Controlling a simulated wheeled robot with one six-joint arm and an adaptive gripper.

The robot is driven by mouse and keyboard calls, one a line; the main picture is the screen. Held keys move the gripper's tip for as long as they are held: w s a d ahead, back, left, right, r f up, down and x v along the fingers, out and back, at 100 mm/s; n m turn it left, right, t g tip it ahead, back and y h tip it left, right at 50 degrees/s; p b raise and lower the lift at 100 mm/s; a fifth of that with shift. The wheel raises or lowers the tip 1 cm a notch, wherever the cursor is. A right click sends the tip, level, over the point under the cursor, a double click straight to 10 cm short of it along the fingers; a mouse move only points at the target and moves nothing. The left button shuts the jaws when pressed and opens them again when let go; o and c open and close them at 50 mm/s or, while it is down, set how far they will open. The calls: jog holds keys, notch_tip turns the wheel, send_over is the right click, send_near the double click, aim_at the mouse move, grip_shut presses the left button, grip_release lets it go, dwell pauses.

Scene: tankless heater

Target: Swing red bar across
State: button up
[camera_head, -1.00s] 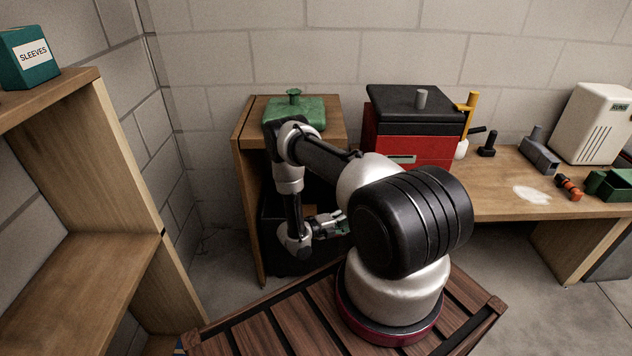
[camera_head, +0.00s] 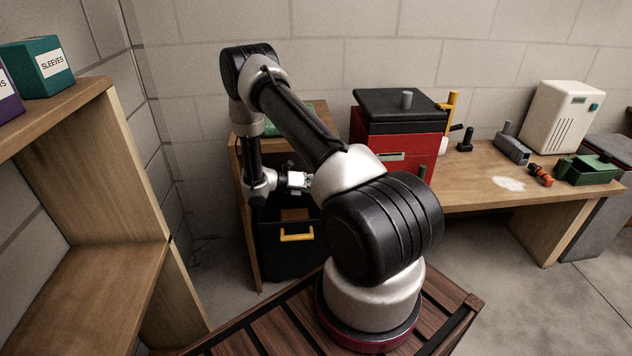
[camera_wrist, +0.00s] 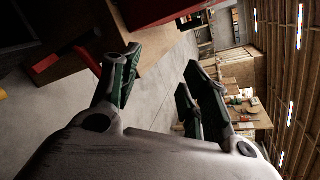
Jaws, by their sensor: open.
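My gripper (camera_head: 306,182) is open and empty in front of the left wooden cabinet. In the wrist view its two green-padded fingers (camera_wrist: 158,88) stand wide apart with nothing between them. A red bar-like piece (camera_wrist: 45,65) shows at the left of the wrist view, beside the left finger and apart from it. A second short red piece (camera_wrist: 88,61) shows close by the left finger; I cannot tell whether both belong to one bar. In the head view no red bar is visible; my arm and gripper cover part of the cabinet front.
A black box with a yellow handle (camera_head: 297,235) sits inside the left cabinet. A red toolbox with a black lid (camera_head: 407,130) stands on the workbench (camera_head: 480,194). A white unit (camera_head: 562,116) and a green box (camera_head: 590,170) are farther right. A shelf (camera_head: 110,260) stands at the left.

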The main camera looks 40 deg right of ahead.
jog(key=shift+s+a+r+m+y, duration=0.15)
jog(key=shift+a+r+m, duration=0.15)
jog(key=shift+r, duration=0.35)
jog(key=shift+s+a+r+m+y, duration=0.1)
jog(key=shift+a+r+m, duration=0.1)
jog(key=shift+r+m, duration=0.35)
jog(key=shift+s+a+r+m+y, duration=0.15)
jog(key=shift+a+r+m, duration=0.1)
jog(key=shift+r, duration=0.45)
jog(key=shift+w, duration=0.1)
